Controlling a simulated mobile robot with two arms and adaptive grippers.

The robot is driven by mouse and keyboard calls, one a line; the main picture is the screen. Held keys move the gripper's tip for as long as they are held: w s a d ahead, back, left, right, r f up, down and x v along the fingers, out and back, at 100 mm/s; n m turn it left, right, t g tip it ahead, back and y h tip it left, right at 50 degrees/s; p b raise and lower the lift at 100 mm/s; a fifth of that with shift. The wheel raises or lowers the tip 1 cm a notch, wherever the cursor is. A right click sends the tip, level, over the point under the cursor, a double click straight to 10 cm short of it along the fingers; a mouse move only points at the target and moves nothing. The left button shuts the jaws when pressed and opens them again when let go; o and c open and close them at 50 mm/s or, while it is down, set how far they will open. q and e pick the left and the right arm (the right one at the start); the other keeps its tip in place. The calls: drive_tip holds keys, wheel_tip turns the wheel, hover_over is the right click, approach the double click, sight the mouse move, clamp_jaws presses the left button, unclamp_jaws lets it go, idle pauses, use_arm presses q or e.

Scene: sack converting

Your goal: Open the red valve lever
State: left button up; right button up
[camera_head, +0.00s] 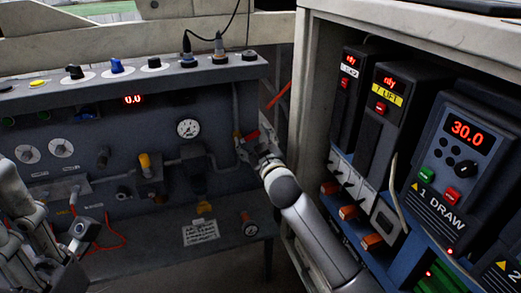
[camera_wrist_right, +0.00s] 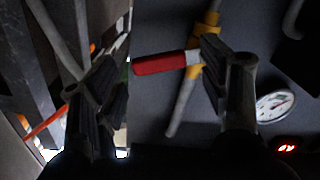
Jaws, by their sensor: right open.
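The red valve lever (camera_wrist_right: 162,63) shows in the right wrist view, lying nearly level and joined to a yellow valve body (camera_wrist_right: 209,50) on a grey pipe. In the head view the lever (camera_head: 251,136) is a small red piece at the panel's right end, partly hidden by my gripper. My right gripper (camera_head: 258,149) is open beside it. In the wrist view its fingers (camera_wrist_right: 160,75) stand either side of the lever, the right one overlapping the valve body. I cannot tell whether they touch it. My left gripper (camera_head: 84,232) is at the lower left, its jaw state unclear.
A pressure gauge (camera_head: 188,128) sits on the dark panel left of the valve. An open cabinet (camera_head: 310,110) with drive units (camera_head: 458,140) stands close on the right of my right arm. A red-orange strip (camera_head: 279,95) shows behind the gripper. A paper label (camera_head: 200,232) lies below.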

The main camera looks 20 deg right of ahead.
drive_tip(key=s, duration=1.1)
drive_tip(key=shift+s+d, duration=0.2)
drive_tip(key=shift+s, duration=0.1)
